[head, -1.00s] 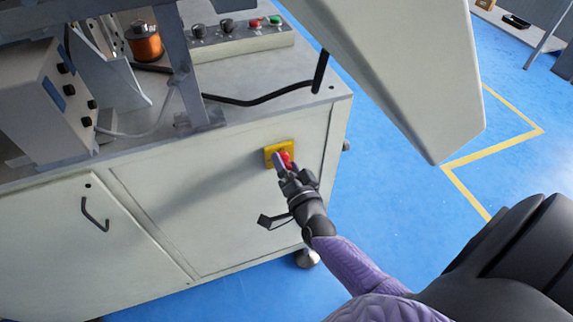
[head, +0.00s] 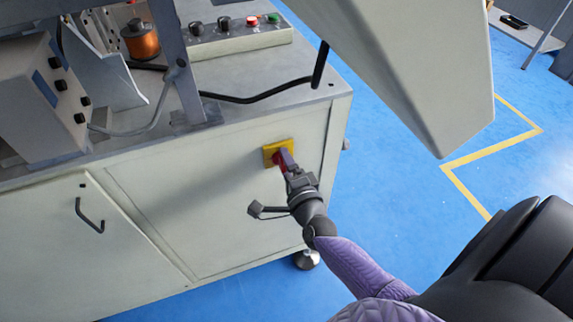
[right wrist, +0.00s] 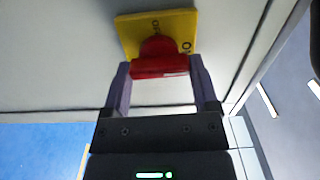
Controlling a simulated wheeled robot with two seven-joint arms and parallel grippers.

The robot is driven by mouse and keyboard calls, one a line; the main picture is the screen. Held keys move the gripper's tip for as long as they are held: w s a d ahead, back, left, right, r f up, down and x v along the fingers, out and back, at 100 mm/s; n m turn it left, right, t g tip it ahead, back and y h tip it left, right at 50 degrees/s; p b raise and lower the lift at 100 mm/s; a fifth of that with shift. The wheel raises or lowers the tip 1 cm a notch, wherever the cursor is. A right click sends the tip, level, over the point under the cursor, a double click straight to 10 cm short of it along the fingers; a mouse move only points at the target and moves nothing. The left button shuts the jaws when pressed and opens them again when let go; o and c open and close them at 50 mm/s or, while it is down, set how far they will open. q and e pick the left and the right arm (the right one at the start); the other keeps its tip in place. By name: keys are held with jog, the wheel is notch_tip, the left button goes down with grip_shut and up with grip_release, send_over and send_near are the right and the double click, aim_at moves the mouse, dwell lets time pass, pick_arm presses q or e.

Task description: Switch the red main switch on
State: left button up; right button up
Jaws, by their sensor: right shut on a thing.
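The red main switch (head: 279,161) sits on a yellow plate (head: 269,152) on the front panel of the machine cabinet, near its right edge. My right gripper (head: 286,158) reaches up to it from below right and partly hides it. In the right wrist view the red knob (right wrist: 160,58) lies between the two purple fingers of the gripper (right wrist: 160,72), which is shut on it. The yellow plate (right wrist: 180,24) behind carries dark lettering that I can only partly read. My left gripper is not in view.
On the cabinet top (head: 255,70) stand a button box (head: 235,42), a copper wire spool (head: 141,40) and a grey control unit (head: 35,100). A large pale panel (head: 410,60) hangs at upper right. A door handle (head: 88,215) juts out at left. Blue floor is clear at right.

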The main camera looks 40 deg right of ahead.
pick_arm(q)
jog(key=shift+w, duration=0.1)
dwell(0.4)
pick_arm(e)
jog(key=o, duration=0.9)
jog(key=shift+o, duration=1.1)
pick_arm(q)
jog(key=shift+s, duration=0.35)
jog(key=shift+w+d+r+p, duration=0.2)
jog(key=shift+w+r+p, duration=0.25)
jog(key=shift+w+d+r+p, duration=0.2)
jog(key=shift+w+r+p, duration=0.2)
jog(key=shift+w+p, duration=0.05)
pick_arm(e)
jog(key=v, duration=1)
